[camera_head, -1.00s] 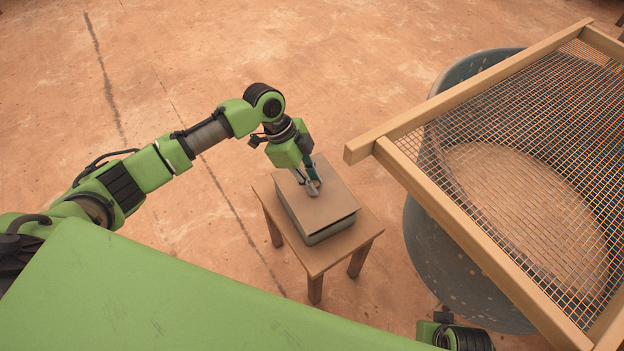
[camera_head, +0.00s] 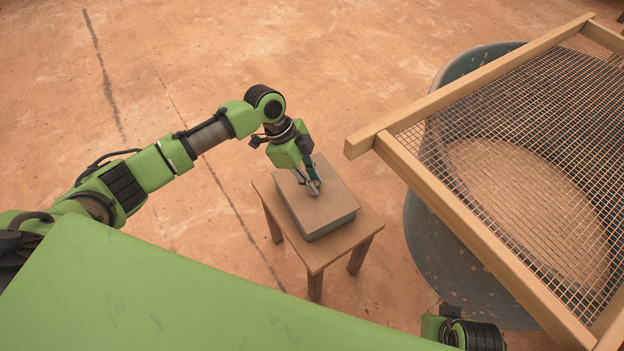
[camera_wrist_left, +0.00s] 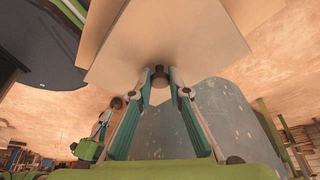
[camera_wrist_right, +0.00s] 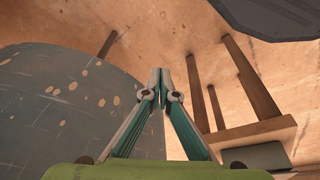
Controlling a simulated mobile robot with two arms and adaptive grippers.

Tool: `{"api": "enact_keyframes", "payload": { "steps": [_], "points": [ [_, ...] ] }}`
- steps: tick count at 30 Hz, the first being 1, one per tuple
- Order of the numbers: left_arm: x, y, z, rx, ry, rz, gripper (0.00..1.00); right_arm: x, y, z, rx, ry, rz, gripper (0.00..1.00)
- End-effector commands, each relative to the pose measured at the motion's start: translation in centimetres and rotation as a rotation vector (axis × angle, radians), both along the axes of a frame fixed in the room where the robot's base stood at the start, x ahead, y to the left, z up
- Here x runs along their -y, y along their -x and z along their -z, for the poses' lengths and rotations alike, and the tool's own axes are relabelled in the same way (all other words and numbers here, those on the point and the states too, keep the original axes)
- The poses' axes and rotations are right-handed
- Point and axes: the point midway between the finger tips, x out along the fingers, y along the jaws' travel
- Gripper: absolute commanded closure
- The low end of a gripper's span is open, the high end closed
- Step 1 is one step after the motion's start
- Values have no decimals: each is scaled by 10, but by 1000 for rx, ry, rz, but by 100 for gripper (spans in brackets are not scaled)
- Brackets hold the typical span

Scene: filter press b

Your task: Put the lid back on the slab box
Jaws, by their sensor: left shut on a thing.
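The brown flat lid (camera_head: 325,205) lies over the grey slab box (camera_head: 331,229) on a small wooden stool (camera_head: 318,259). The lid looks level and lined up with the box's edges, with no dark gap showing at the front. My left gripper (camera_head: 312,187) is above the lid, shut on its small knob; the knob (camera_wrist_left: 159,77) shows between the fingertips in the left wrist view, with the lid (camera_wrist_left: 168,38) behind it. My right gripper (camera_wrist_right: 159,75) is shut and empty in the right wrist view, away from the lid. Part of the box (camera_wrist_right: 258,158) shows there on the stool.
A large grey perforated tub (camera_head: 430,250) stands right of the stool. A wood-framed mesh screen (camera_head: 440,205) lies across its top and juts toward the stool. The floor left of and behind the stool is clear.

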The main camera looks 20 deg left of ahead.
Motion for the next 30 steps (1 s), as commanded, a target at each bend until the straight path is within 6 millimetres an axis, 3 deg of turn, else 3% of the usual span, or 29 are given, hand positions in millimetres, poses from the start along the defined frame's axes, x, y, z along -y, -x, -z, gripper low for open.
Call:
{"api": "enact_keyframes", "payload": {
  "steps": [30],
  "points": [
    [0, 0, -1, 0, 1, 0, 100, -1, 3, 20, -13, -1, -4, 100]
  ]
}}
